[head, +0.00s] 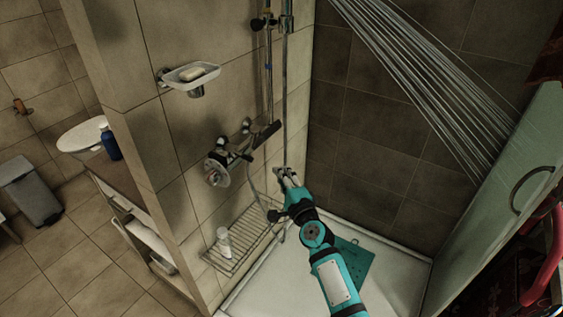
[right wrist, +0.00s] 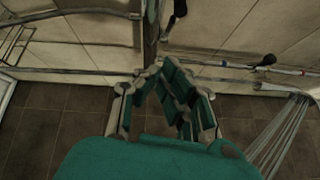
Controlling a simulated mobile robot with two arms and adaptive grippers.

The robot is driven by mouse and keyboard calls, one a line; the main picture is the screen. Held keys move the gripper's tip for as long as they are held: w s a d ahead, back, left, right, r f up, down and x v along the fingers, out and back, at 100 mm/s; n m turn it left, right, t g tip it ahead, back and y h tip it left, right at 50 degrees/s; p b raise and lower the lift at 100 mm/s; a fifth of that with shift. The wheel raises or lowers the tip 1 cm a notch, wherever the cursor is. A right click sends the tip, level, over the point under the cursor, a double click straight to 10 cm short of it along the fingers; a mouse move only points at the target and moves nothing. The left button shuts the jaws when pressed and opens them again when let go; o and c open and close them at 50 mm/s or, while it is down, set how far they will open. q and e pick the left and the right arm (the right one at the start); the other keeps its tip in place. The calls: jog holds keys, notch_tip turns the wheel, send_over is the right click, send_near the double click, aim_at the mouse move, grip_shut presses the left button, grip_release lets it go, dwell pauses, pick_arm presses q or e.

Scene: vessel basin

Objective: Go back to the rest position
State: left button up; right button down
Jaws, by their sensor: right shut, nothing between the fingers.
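My right arm reaches into the shower from the bottom of the head view. Its gripper (head: 287,178) is near the shower's back corner, in front of the vertical rail and hose as seen from the head. In the right wrist view the right gripper's fingers (right wrist: 152,68) come together at their tips, with nothing between them. Whether the tips touch the rail behind them I cannot tell. My left gripper does not show in either view.
Around the arm are the shower mixer (head: 217,167), a wire rack (head: 243,246) with a small white bottle (head: 224,242), and a soap dish (head: 190,76). Water streams (head: 420,80) fall at the upper right. A pale door panel (head: 500,200) with a handle stands right.

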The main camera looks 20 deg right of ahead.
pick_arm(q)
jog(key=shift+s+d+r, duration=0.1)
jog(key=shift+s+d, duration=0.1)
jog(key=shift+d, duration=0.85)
